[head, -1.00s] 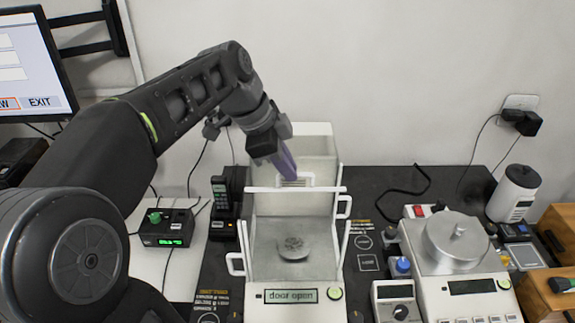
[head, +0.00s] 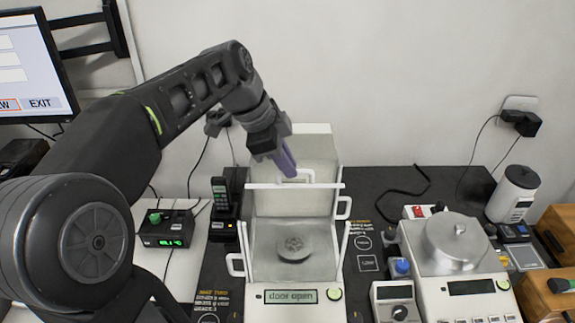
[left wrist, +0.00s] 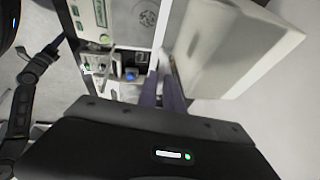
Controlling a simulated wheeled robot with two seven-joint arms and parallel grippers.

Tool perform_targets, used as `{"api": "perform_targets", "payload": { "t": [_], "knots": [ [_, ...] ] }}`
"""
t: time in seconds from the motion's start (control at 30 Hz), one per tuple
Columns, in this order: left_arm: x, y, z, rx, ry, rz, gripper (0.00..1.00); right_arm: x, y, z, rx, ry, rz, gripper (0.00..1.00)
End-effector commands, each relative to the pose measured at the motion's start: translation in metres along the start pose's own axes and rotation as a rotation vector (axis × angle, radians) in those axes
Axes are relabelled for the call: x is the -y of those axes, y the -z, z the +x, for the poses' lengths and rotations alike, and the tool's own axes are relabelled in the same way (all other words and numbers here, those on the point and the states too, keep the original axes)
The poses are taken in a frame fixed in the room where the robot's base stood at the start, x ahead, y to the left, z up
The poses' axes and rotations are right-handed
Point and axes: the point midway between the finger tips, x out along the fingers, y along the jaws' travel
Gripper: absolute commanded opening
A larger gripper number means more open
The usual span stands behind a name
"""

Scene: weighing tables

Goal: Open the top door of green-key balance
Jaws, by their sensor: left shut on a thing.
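The green-key balance (head: 281,309) stands in the middle of the head view, with a clear draft shield, a green key (head: 335,294) and a display reading "door open". Its pan (head: 294,247) is empty. The top door has a white front bar (head: 320,186) and a small white handle (head: 305,175). The bar lies back from the front posts, leaving a gap at the top. My left gripper (head: 289,170), with purple fingers, is shut on the top door handle from above. The fingers also show in the left wrist view (left wrist: 161,88), where the grip itself is unclear. My right gripper is not in view.
A second balance (head: 455,262) with a round metal pan stands at right. A black handset (head: 221,202) and a small black box with a green display (head: 167,229) are at left. The wall (head: 400,80) is close behind the balance.

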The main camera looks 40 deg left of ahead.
Motion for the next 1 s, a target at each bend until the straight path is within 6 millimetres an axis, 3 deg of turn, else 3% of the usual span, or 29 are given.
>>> {"api": "perform_targets", "payload": {
  "t": [0.2,0.33,0.63,0.67,0.7,0.9,1.0],
  "knots": [
    [0.049,-0.001,0.004,-0.003,0.001,0.000,0.00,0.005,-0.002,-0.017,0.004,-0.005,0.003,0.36],
    [0.067,-0.003,0.009,-0.002,0.003,0.001,0.00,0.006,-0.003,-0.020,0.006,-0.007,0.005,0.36],
    [0.070,-0.004,0.011,0.000,0.005,0.001,0.00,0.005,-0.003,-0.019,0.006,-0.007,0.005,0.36],
    [0.070,-0.004,0.011,0.000,0.005,0.001,0.11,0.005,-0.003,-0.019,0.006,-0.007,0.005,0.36],
    [0.070,-0.004,0.011,0.000,0.005,0.001,0.14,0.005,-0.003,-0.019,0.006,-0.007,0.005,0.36],
    [0.070,-0.005,0.012,0.000,0.003,0.001,0.31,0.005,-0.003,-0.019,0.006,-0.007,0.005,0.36],
    [0.070,-0.005,0.012,0.000,0.003,0.001,0.32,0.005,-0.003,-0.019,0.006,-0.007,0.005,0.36]
  ]
}}
